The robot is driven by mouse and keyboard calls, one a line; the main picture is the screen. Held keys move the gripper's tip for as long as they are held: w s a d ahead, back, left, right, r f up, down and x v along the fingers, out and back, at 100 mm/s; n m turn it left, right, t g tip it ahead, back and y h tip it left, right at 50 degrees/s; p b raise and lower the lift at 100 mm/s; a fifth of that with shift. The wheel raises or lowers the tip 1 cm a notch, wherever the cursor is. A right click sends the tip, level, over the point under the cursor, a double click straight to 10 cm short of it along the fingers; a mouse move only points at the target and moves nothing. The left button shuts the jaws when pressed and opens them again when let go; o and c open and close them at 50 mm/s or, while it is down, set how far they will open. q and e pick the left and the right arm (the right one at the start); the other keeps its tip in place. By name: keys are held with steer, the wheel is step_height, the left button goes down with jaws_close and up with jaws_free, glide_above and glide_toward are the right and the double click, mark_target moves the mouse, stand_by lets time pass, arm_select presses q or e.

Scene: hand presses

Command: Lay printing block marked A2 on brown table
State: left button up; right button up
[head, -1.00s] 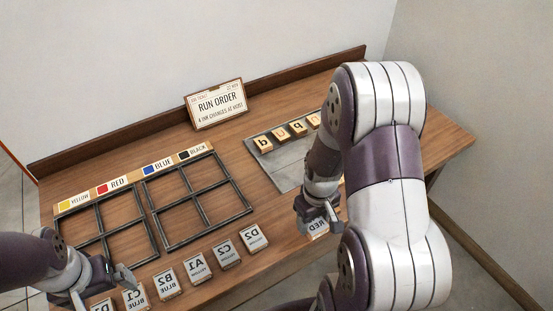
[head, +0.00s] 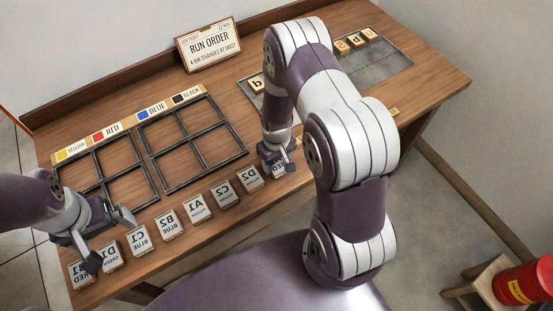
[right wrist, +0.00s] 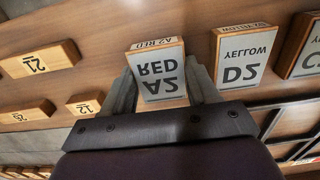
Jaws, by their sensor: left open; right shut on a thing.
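The printing block A2 (right wrist: 158,78), wooden with a white face reading "A2 RED", is between the fingers of my right gripper (right wrist: 160,70) in the right wrist view. In the head view the right gripper (head: 277,160) is shut on it at the right end of the block row, beside block D2 (head: 249,178). The block is at or just above the brown table (head: 228,220); I cannot tell whether it touches. Block D2 also shows in the right wrist view (right wrist: 242,60), a small gap away. My left gripper (head: 104,240) is open and empty above the left end of the row.
Several other blocks, such as A1 (head: 197,207) and B2 (head: 168,224), stand in a row along the front edge. Behind them are dark metal frames (head: 190,150) and ink labels. A grey tray (head: 385,68) with small lettered tiles is at the right. A red drum (head: 522,284) stands off the table.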

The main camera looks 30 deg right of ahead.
mark_target(276, 165)
steer(key=shift+s, duration=0.1)
steer(key=o, duration=0.7)
steer(key=shift+f, duration=0.1)
steer(key=o, duration=0.4)
step_height(276, 165, up, 13)
steer(key=s+a+r+t, duration=0.1)
steer(key=s+a+r, duration=0.4)
steer(key=s+r, duration=0.3)
steer(key=shift+s+a+m+b, duration=0.2)
steer(key=shift+s+m+b, duration=0.1)
steer(key=shift+s+b, duration=0.1)
